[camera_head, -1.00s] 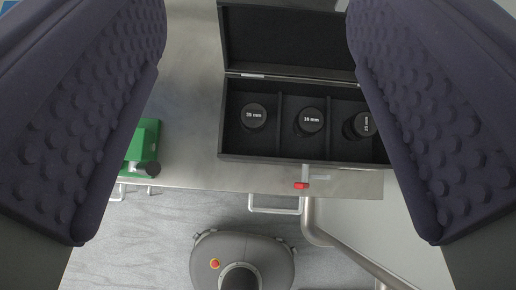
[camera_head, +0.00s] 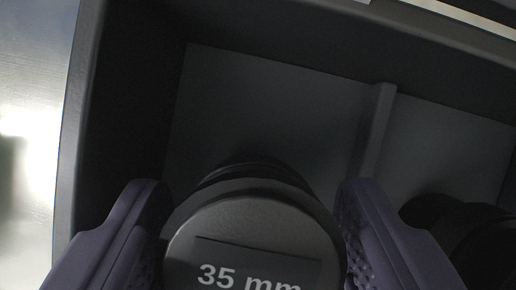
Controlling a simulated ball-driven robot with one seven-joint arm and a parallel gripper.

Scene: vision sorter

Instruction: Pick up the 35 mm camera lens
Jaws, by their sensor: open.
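The 35 mm camera lens (camera_head: 255,222) is a dark cylinder with a grey top that reads "35 mm". It stands upright in the left compartment of the black case (camera_head: 85,130). My gripper (camera_head: 255,235) is open, with its two purple padded fingers on the left and right sides of the lens. Whether the pads touch the lens cannot be told. The lower part of the lens is hidden by its top and the frame edge.
A divider (camera_head: 374,130) separates this compartment from the one on the right, where another dark lens (camera_head: 475,235) stands close to my right finger. The case wall is close on the left, with a bright metal surface (camera_head: 30,90) beyond it.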

